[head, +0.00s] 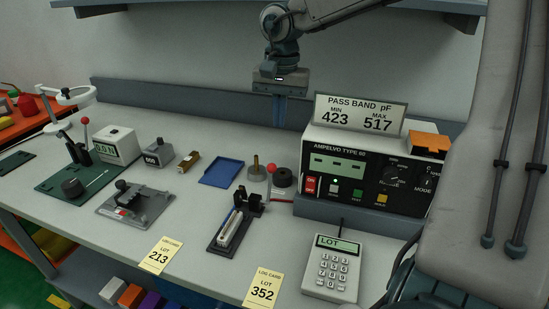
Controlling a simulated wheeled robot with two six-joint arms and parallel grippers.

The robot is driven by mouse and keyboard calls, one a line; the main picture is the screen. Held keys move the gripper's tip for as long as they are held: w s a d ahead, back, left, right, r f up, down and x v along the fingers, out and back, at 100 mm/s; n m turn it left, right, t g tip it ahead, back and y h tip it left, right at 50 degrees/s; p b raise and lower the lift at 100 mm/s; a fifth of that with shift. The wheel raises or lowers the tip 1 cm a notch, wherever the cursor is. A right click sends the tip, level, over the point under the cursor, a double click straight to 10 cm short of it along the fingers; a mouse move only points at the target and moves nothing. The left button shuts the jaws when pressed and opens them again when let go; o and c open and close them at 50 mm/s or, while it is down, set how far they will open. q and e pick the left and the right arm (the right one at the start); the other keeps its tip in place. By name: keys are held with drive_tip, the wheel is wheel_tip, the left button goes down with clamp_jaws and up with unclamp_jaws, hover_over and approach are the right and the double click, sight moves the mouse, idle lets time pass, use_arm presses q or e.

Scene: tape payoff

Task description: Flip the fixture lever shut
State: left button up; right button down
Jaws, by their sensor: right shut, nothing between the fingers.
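The fixture (230,232) lies near the middle of the bench, a dark base with a pale strip-like part along it and black blocks at its far end. Its lever, with a red ball knob (270,168), stands roughly upright at that far end, so it looks open. My right gripper (279,111) is shut and empty. It hangs fingers down above the back of the bench, behind and well above the lever, not touching it. My left gripper is not in view.
A tester (365,165) stands right of the lever, with a keypad (332,268) in front. A green plate (60,182) with another red-knobbed lever (86,138) is left.

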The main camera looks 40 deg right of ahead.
use_arm(q)
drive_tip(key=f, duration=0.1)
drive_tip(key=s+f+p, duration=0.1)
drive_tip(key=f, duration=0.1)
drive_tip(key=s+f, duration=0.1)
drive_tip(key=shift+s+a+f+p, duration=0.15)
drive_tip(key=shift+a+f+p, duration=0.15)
drive_tip(key=shift+p, duration=0.05)
use_arm(e)
drive_tip(key=s+a+f, duration=0.1)
drive_tip(key=a+f, duration=0.2)
drive_tip(key=f, duration=0.5)
drive_tip(key=shift+s+f, duration=0.4)
drive_tip(key=shift+a, duration=0.1)
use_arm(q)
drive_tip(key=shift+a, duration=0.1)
